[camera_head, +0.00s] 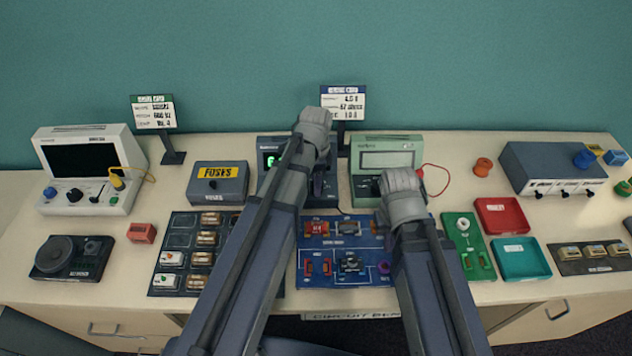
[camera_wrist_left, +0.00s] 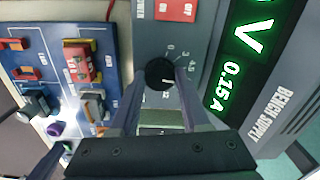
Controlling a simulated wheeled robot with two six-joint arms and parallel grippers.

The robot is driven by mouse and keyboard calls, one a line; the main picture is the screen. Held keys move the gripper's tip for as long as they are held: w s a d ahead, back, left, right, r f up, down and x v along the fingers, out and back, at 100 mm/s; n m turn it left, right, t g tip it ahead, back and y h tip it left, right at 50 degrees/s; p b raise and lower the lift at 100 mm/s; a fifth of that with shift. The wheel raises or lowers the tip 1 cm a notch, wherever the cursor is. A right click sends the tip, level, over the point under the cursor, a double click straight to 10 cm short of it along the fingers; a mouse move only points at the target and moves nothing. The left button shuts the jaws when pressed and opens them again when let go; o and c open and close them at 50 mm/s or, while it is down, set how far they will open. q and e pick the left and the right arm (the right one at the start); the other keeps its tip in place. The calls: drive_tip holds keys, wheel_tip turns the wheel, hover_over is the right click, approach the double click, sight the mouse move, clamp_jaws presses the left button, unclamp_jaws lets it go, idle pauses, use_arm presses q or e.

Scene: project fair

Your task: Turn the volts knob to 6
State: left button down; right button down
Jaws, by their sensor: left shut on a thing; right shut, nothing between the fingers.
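The bench supply (camera_head: 268,147) stands at the back middle, largely covered by my left arm. Its black volts knob (camera_wrist_left: 160,73) shows in the left wrist view, with a short light pointer mark and small numbers, including 3 and 4.5, beside it. My left gripper (camera_wrist_left: 160,82) is shut on the knob, one finger on each side. The fingers hide part of the scale. The green display (camera_wrist_left: 240,60) reads 0.15 A, with the volts digits cut off. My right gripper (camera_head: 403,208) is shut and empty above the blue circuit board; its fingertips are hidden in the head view.
The blue circuit board (camera_head: 345,272) lies in front of the supply. A green meter (camera_head: 388,150) stands to its right and a fuses box (camera_head: 219,184) to its left. A red switch (camera_wrist_left: 176,10) is near the knob. Red (camera_head: 503,216) and teal trays lie at right.

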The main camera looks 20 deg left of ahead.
use_arm(q)
drive_tip(key=shift+m, duration=0.7)
drive_tip(key=shift+c, duration=1.9)
unclamp_jaws()
drive_tip(key=shift+r, duration=0.1)
use_arm(e)
drive_tip(key=shift+r, duration=0.15)
use_arm(q)
wheel_tip(320, 180, up, 8)
drive_tip(key=p, duration=0.8)
drive_tip(key=shift+f, duration=0.2)
use_arm(e)
wheel_tip(320, 180, up, 8)
drive_tip(key=shift+f, duration=0.2)
